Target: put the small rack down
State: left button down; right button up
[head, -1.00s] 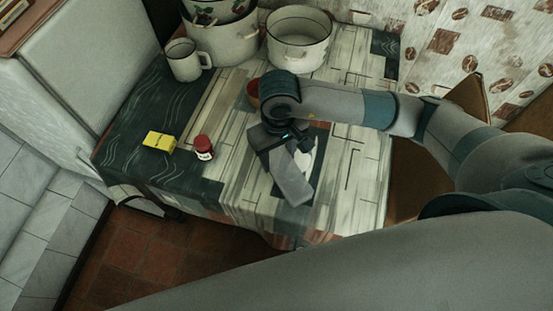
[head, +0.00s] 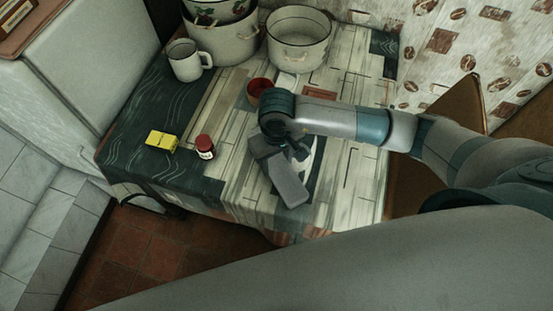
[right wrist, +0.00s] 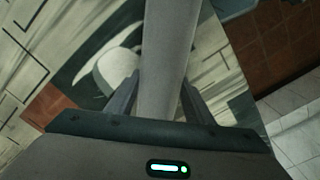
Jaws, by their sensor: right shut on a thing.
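A plain grey, bar-like thing, which I take for the small rack (head: 290,189), slants down and right over the front part of the table in the head view. In the right wrist view the rack (right wrist: 168,55) runs up between the two fingers of my right gripper (right wrist: 160,98), which is shut on it. In the head view the right gripper (head: 284,156) is partly hidden by its own wrist. I cannot tell whether the rack touches the table (head: 235,150). My left gripper is not in view.
A red-topped jar (head: 205,147) and a yellow box (head: 162,139) stand left of the gripper. A red bowl (head: 258,88) and a small white thing (head: 287,80) are behind it. A white mug (head: 186,62) and enamel pots (head: 299,40) fill the back. The table's front edge is close.

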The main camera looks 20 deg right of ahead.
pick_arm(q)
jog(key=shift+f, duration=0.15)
pick_arm(e)
jog(key=o, duration=1.1)
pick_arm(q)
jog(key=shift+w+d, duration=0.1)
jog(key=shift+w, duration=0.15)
pick_arm(e)
jog(key=shift+o, duration=0.2)
jog(key=shift+r, duration=0.6)
notch_tip(320, 180, up, 6)
jog(key=f+b, duration=0.1)
jog(key=b, duration=0.1)
pick_arm(q)
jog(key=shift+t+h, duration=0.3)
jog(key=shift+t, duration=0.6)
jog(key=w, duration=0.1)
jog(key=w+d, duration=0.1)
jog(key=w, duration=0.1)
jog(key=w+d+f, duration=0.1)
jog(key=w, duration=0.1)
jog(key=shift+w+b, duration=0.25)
jog(key=shift+b, duration=0.1)
pick_arm(e)
notch_tip(320, 180, up, 6)
send_over(276, 169)
jog(key=shift+s, duration=0.1)
